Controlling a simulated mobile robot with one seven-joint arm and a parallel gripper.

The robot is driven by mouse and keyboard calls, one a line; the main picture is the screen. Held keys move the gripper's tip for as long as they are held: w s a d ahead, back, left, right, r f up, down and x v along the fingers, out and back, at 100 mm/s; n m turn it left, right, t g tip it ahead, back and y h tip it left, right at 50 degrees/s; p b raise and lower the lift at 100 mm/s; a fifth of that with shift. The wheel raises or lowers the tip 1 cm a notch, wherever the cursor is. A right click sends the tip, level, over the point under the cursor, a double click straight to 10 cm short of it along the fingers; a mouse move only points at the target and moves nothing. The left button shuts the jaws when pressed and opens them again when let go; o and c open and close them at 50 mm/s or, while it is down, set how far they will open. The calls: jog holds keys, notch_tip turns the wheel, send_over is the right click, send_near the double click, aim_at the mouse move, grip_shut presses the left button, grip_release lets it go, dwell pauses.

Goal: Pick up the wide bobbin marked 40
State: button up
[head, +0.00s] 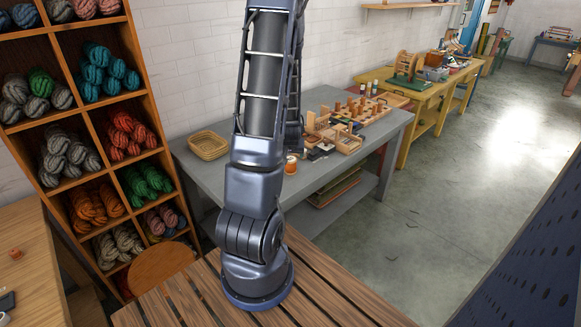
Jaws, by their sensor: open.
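I cannot pick out the wide bobbin marked 40, as no marking is readable at this size. Several small wooden spool-like pieces (352,106) stand in and around wooden trays on the grey table (232,178). A small orange and white round piece (291,164) stands near that table's front edge, just right of my arm. My arm rises through the middle of the head view and hides part of the table. My gripper is not visible.
A shelf of wool skeins (104,72) stands at the left. A wicker basket (208,145) sits on the grey table's left end. A yellow workbench (425,108) stands behind to the right. A slatted wooden surface (335,295) is in front.

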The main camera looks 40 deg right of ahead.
aim_at(290, 160)
jog(key=shift+x, duration=5)
jog(key=shift+d+r, duration=0.1)
jog(key=c, duration=1)
